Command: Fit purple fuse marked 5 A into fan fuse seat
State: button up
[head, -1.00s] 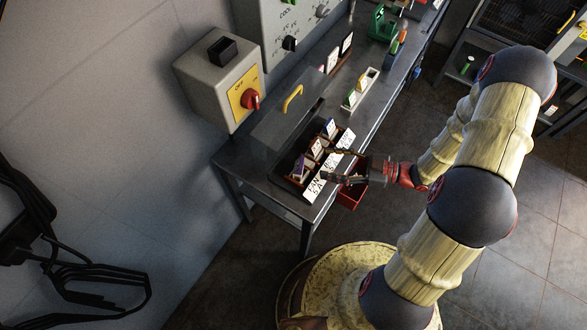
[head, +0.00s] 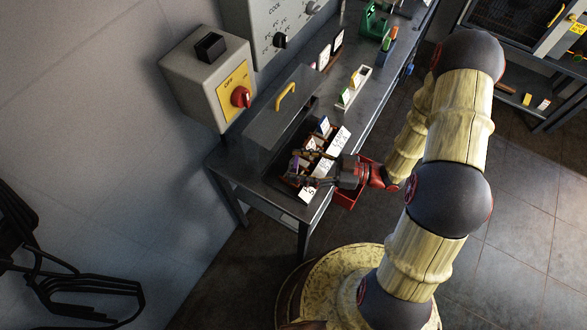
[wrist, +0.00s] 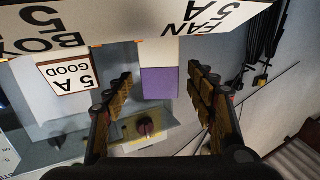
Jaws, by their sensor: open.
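The purple fuse (wrist: 160,82), with a pale part beside the purple, stands behind the white label reading FAN 5 A (wrist: 205,18) in the wrist view, which is upside down. My gripper (wrist: 163,85) is open, with one finger on each side of the fuse and gaps visible to both. In the head view the purple fuse (head: 294,163) shows small at the near end of the fuse box, with my gripper (head: 297,168) around it. The fuse's base and the fan seat are hidden behind the label, so I cannot tell how deep it sits.
A white card reading 5 A GOOD (wrist: 70,75) stands behind the label BOX 5 A (wrist: 45,30). The clear cover with a yellow handle (head: 286,97) stands behind the fuse box. A red bin (head: 350,190) hangs at the bench front. The switch box (head: 208,80) is on the wall.

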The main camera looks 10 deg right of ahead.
jog(key=shift+c, duration=1.2)
jog(key=c, duration=1.1)
jog(key=shift+r, duration=0.15)
